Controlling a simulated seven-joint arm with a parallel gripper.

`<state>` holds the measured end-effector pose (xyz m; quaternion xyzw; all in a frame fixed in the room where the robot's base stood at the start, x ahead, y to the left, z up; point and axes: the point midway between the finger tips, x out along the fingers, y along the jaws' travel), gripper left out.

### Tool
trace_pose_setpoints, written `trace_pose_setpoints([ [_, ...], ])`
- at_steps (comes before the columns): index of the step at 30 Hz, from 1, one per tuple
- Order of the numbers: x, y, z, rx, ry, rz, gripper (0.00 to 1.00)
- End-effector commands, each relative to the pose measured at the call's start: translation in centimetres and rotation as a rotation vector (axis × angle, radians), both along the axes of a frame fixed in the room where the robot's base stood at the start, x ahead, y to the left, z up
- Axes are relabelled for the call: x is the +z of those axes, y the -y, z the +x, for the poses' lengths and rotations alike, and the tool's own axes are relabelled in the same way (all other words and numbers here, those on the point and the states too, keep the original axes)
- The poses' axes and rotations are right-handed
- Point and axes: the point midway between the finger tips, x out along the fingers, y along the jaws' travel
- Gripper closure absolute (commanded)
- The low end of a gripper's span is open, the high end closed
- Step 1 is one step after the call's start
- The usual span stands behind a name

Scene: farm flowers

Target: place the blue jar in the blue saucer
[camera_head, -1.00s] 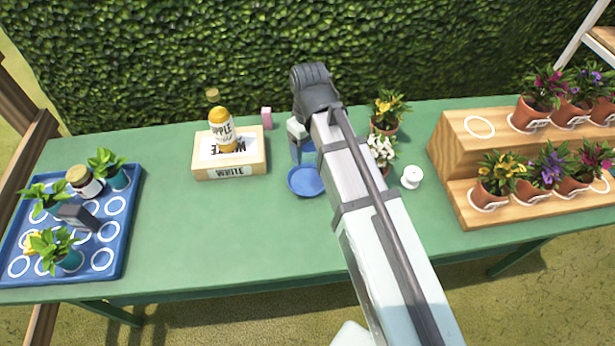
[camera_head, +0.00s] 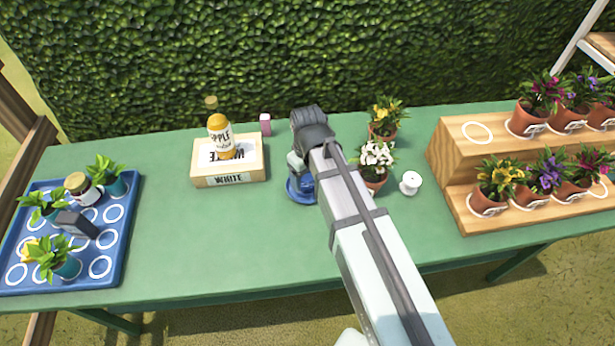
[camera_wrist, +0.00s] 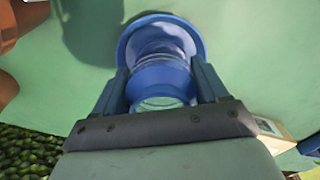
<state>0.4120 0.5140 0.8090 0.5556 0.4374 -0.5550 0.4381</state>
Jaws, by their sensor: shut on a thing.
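The blue jar (camera_wrist: 160,78) is between the two fingers of my gripper (camera_wrist: 160,85), which is shut on it. In the wrist view the jar stands over the blue saucer (camera_wrist: 130,48), with the saucer's rim showing around its far end. I cannot tell whether the jar's base touches the saucer. In the head view the blue saucer (camera_head: 293,194) shows only in part, to the left of my arm. My gripper (camera_head: 303,185) is low over it there, and the arm hides most of the jar.
White flowers in a pot (camera_head: 373,178) and a white cup-like item (camera_head: 411,183) stand right of my arm. A wooden box marked WHITE (camera_head: 228,175) bears a bottle (camera_head: 220,138). A blue tray (camera_head: 120,250) with plants is at left, a wooden flower stand (camera_head: 455,195) at right.

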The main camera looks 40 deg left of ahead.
Motion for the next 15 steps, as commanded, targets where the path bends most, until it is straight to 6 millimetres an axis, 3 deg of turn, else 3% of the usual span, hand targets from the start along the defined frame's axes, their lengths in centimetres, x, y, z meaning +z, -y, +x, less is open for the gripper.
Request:
trace_pose_setpoints([
  [15, -1.15, 0.0, 0.0, 0.0, 0.0, 0.0, 0.65],
])
